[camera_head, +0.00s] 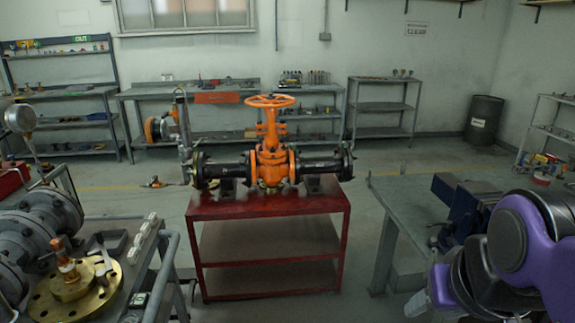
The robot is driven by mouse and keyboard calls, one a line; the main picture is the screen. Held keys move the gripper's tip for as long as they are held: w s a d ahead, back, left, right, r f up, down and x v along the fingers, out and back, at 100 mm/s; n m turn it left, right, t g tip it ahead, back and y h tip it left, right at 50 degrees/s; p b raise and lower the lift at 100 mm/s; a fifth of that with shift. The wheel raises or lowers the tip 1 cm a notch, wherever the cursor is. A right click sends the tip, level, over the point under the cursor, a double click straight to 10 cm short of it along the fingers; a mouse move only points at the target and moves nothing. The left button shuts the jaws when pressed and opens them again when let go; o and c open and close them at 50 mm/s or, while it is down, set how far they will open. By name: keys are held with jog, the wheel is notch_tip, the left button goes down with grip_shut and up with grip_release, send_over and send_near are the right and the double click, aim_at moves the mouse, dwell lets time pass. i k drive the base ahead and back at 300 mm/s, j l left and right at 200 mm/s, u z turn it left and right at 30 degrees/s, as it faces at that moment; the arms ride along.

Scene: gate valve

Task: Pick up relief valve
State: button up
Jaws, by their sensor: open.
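I cannot tell for sure which part is the relief valve. A small copper-coloured and brass fitting (68,266) stands upright on a round brass flange (75,290) at the lower left. A tall grey metal fitting with an orange round part (154,129) stands at the left end of the pipe assembly. The orange gate valve (271,155), with a handwheel on top, sits mid-pipe on a red table (268,207). My purple and black arm shows at the lower right, far from these parts. My gripper does not show.
A grey cart (170,255) at the lower left carries large grey flanged pipe parts (35,225). A grey workbench with a blue vise (455,195) stands at the right. Shelves line the back wall. Floor shows free between the red table and the right bench.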

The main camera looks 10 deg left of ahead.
aim_at(66, 265)
jog(key=i+j+u, duration=0.1)
jog(key=i+u, duration=1.1)
jog(key=i, duration=0.2)
jog(key=i+u, duration=0.25)
jog(key=i, duration=0.25)
